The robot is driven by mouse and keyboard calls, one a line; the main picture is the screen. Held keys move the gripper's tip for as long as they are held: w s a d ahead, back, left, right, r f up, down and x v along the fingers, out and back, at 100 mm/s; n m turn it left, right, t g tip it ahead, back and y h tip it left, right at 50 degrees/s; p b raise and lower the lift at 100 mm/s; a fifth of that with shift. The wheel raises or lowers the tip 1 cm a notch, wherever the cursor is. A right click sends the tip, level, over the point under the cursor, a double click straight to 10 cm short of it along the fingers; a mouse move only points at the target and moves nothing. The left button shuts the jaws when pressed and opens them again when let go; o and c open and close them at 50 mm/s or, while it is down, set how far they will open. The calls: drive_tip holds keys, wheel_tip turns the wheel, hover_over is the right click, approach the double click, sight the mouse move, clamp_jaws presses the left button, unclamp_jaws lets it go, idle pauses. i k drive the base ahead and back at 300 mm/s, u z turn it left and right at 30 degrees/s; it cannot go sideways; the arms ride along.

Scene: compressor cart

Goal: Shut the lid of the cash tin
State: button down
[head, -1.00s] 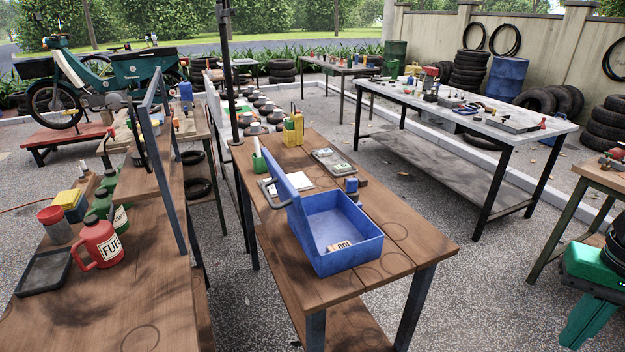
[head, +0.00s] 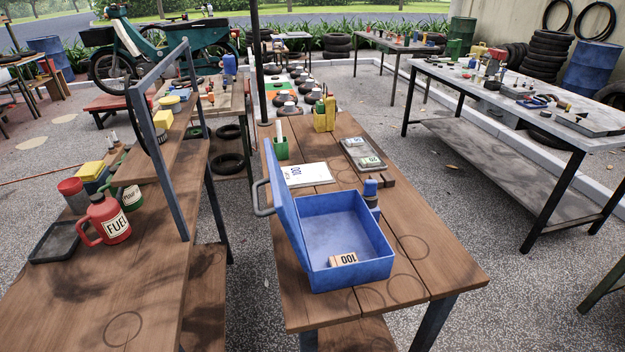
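The blue cash tin (head: 362,262) stands on the wooden table in the middle of the head view. Its lid (head: 283,205) is open, standing nearly upright along the tin's left side, with a grey handle (head: 262,197) on the lid's outer left face. A small bundle marked 100 (head: 343,259) lies inside the tin near its front wall; the rest of the visible floor is bare. My gripper is not in view.
On the same wooden table (head: 425,268) are a paper pad (head: 305,174), a green holder (head: 281,148), a yellow container (head: 323,117), a banknote tray (head: 362,154) and a blue-capped item (head: 371,192) beside the tin. A shelved bench (head: 150,290) stands close on the left.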

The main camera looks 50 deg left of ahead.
sight(284, 206)
drive_tip(key=u, duration=0.15)
drive_tip(key=k, duration=0.2)
drive_tip(key=u, duration=1.85)
